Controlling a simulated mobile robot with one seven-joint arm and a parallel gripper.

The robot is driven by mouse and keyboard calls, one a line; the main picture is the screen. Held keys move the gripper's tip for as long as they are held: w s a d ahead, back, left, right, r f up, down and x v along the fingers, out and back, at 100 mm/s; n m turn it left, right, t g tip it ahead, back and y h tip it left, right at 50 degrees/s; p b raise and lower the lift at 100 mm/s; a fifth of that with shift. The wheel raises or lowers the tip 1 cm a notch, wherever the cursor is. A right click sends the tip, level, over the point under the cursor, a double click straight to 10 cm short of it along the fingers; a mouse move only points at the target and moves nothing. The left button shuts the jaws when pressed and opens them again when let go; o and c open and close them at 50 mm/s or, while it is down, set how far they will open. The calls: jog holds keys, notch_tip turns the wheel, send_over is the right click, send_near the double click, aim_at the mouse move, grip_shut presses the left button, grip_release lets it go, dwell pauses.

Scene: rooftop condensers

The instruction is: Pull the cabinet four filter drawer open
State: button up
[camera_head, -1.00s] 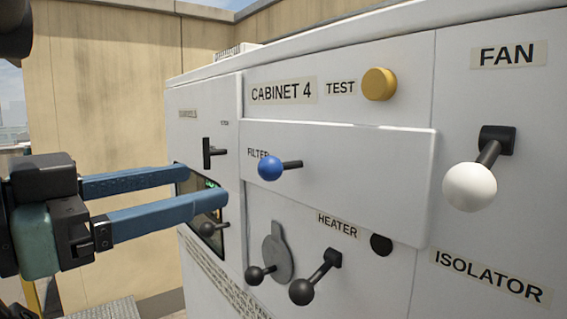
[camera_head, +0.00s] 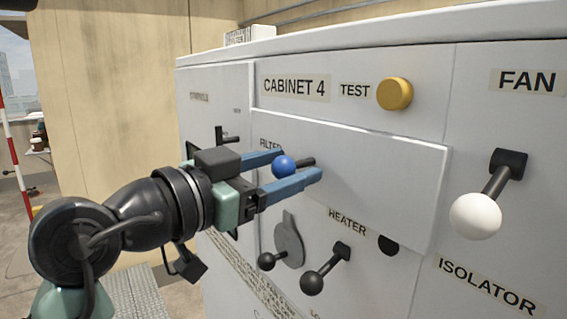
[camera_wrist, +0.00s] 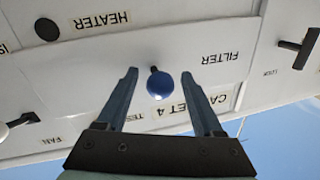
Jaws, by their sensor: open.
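The filter drawer (camera_head: 380,180) is a wide white panel on the front of cabinet 4, standing slightly proud of the face around it. Its handle is a blue ball knob (camera_head: 285,167) on a short dark stem. My gripper (camera_head: 298,168) is open, with its two blue fingers on either side of the knob in the head view. The FILTER label (camera_wrist: 220,58) reads upside down there.
A yellow TEST button (camera_head: 394,94) sits above the drawer. The white-knobbed FAN lever (camera_head: 476,216) is at the right.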

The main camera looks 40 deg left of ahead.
grip_shut()
dwell(1.3)
